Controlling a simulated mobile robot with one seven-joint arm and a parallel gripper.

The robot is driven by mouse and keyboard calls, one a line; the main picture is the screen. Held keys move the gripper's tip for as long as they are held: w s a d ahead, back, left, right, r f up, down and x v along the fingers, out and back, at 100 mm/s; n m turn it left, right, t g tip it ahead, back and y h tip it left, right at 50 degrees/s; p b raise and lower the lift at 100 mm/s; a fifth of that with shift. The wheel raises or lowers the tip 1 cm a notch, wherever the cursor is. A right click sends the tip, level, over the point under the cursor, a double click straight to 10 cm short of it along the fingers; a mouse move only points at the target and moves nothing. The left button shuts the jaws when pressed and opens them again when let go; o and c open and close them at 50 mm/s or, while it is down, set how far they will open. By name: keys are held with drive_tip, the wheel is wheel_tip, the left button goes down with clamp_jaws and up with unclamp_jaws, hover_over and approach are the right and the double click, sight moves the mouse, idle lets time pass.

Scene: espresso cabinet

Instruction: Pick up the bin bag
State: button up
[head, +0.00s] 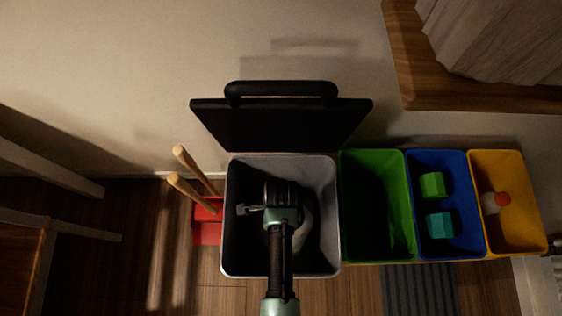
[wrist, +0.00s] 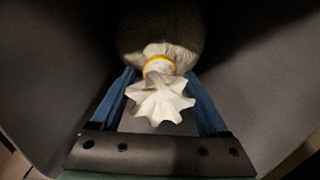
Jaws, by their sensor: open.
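The bin bag (wrist: 160,100) is pale, with a gathered, frilled top and a yellow tie (wrist: 159,61) around its neck. It sits inside the grey bin (head: 232,220), whose black lid (head: 281,125) stands open. In the head view only part of the bag (head: 306,228) shows, beside my arm. My gripper (wrist: 159,78) is inside the bin, open, with its blue fingers on either side of the bag's neck and frilled top. Gaps show between the fingers and the frill. In the head view my wrist hides the fingertips.
Green (head: 352,205), blue (head: 460,210) and yellow (head: 530,215) bins stand in a row to the right; the blue one holds green and teal blocks, the yellow one a bottle. A red dustpan (head: 206,232) with wooden handles stands close on the left. The wall is behind.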

clamp_jaws()
idle(0.3)
idle(1.1)
drive_tip(key=shift+r, duration=0.15)
